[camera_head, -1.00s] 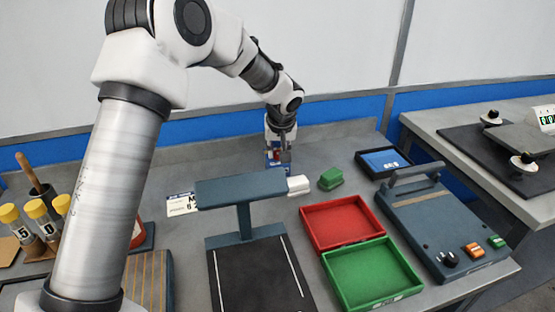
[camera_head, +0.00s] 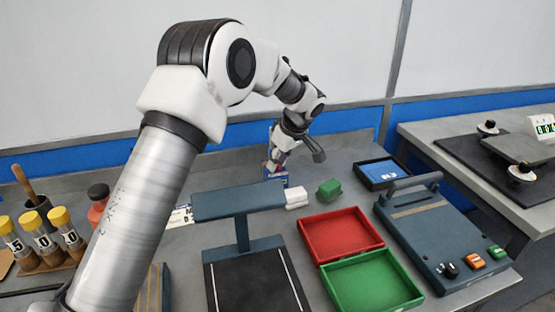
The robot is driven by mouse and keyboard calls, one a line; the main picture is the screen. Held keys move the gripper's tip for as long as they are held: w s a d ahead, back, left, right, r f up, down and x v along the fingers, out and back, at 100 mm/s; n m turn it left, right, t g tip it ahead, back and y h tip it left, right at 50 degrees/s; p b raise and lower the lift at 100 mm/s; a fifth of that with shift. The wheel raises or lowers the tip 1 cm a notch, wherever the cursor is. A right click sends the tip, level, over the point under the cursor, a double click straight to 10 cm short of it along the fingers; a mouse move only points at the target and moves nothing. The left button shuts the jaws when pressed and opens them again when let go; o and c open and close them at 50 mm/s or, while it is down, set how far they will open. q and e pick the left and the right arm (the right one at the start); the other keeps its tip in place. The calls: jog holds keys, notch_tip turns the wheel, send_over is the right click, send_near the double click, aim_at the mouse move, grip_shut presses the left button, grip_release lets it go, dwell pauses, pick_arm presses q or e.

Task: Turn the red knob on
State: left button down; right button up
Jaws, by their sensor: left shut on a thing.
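The red knob (camera_head: 271,167) sits on a small blue box (camera_head: 284,183) at the back of the bench, mostly hidden by my left gripper. My left gripper (camera_head: 276,160) reaches down to it from above and is shut on the knob. The gripper is tilted, with its wrist leaning to the right. The knob's exact angle is too small to tell. My right gripper is not in view.
A dark stand (camera_head: 240,201) is in front of the box. White (camera_head: 296,198) and green (camera_head: 329,189) blocks lie to its right. Red (camera_head: 371,235) and green (camera_head: 338,286) trays and a blue-grey device (camera_head: 430,225) stand further right. Yellow-capped vials (camera_head: 60,216) are at left.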

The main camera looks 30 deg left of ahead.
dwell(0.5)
pick_arm(q)
jog(key=c, duration=1)
grip_release()
jog(key=shift+o, duration=0.2)
jog(key=v, duration=0.8)
jog(key=shift+w, duration=0.1)
